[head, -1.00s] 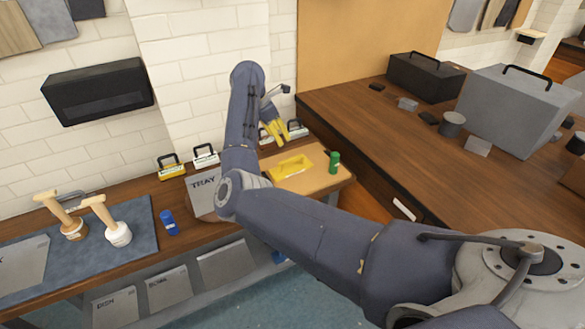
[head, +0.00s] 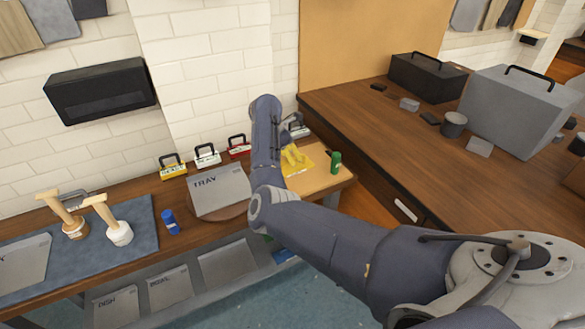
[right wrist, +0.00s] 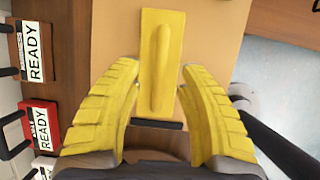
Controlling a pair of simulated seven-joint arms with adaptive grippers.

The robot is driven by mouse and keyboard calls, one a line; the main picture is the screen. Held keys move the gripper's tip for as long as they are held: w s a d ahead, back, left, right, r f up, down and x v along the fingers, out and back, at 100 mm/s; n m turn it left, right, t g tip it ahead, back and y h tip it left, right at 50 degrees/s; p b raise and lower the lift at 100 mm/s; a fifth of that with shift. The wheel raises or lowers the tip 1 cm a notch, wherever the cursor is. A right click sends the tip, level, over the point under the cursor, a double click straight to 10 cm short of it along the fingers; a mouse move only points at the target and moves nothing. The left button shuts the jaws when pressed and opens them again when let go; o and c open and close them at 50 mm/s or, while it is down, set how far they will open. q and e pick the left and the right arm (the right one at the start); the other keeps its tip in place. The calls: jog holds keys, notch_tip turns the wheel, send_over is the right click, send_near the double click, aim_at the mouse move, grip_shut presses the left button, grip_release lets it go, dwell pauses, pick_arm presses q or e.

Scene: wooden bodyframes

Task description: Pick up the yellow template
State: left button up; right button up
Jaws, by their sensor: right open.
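The yellow template (head: 306,164) is a flat plate with a raised ridge along its middle. It lies on a light wooden board at the right end of the workbench, partly hidden by my right arm and gripper. In the right wrist view the template (right wrist: 150,35) shows ahead of and between the fingers. My right gripper (head: 293,158) has yellow fingers, is open and empty, and hangs over the template; its fingertips (right wrist: 161,68) stand on either side of the ridge, apart from it. My left gripper is not in view.
A green can (head: 335,162) stands close to the right of the template. A grey tray box (head: 218,192) and several labelled holders with black handles, one red (head: 238,150), stand to the left. A higher brown counter (head: 375,130) lies to the right.

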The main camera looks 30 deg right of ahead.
aim_at(307, 164)
jog(key=shift+x, duration=1.3)
jog(key=shift+a, duration=0.1)
grip_shut()
